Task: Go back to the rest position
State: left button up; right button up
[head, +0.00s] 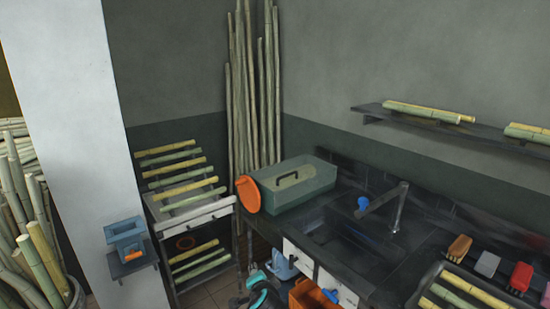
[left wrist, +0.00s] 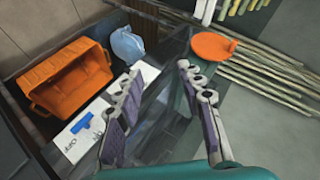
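My left gripper (left wrist: 158,78) is open in the left wrist view, its two grey-purple fingers spread with nothing held between them. Beyond the fingers are a dark counter edge and an orange disc (left wrist: 212,46). In the head view, a teal and black part of what looks like my left gripper (head: 262,297) shows at the bottom edge, in front of the dark counter. Its fingers cannot be made out there. My right gripper is in neither view.
A green-grey bin (head: 312,195) stands on the counter with an orange disc (head: 248,195) leaning by it. An orange crate (left wrist: 72,80) and a blue jug (left wrist: 127,45) are low beside the left gripper. The sink (head: 352,235) is to the right. A cane rack (head: 208,212) stands left.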

pick_arm(q)
jog(key=s+a+r+n+g, duration=0.1)
jog(key=s+a+r+n, duration=0.2)
jog(key=s+a, duration=0.3)
jog(key=s+a+n+g+h, duration=0.1)
jog(key=s+a+n, duration=0.2)
jog(key=s, duration=0.8)
jog(key=s+a+f+n+g, duration=0.1)
jog(key=s+a+n, duration=0.3)
jog(key=s, duration=0.7)
jog(key=shift+s+f+g+h, duration=0.2)
jog(key=shift+g+h, duration=0.2)
jog(key=shift+g, duration=0.4)
